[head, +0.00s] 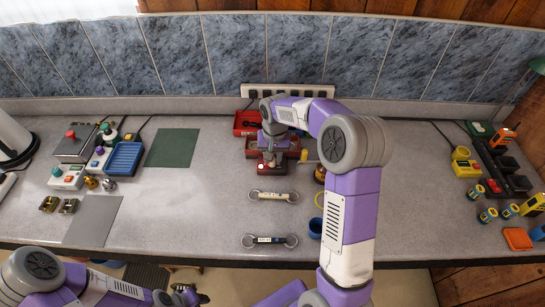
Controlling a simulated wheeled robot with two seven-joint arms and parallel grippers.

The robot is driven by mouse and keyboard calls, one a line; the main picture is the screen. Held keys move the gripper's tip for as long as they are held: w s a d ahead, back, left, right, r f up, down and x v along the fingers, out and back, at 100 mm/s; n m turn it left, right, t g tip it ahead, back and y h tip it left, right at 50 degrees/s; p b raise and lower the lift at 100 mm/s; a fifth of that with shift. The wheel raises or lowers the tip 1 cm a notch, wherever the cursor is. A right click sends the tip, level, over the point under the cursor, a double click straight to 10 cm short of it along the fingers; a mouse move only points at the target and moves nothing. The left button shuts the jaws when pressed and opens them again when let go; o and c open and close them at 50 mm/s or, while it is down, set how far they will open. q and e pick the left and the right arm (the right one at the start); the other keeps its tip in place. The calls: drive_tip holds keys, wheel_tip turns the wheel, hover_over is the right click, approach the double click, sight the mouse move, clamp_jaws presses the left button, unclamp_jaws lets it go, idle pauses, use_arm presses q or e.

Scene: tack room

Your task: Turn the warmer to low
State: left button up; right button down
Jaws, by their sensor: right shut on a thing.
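The warmer (292,154) appears to be the dark red unit at the middle back of the counter, with a small front panel that carries a round pale spot (261,166). My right gripper (271,158) reaches down over its front and is shut on what seems to be its knob. The gripper hides the knob, so its setting cannot be read. My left gripper (188,296) hangs low at the bottom edge, in front of the counter and away from the warmer. Its fingers are too small and dark to tell open from shut.
A red tray (245,124) sits behind the warmer, below a power strip (290,91). A blue cup (315,229) stands near my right forearm. Devices and a blue tray (124,158) fill the left; yellow tools (461,164) the right.

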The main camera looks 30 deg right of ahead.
drive_tip(key=shift+m, duration=0.5)
drive_tip(key=c, duration=1.1)
unclamp_jaws()
wheel_tip(320, 180, up, 8)
drive_tip(key=shift+s+d+f+p, duration=0.1)
drive_tip(key=shift+s+f+p, duration=0.1)
drive_tip(key=shift+p, duration=0.35)
drive_tip(key=shift+w+r, duration=0.1)
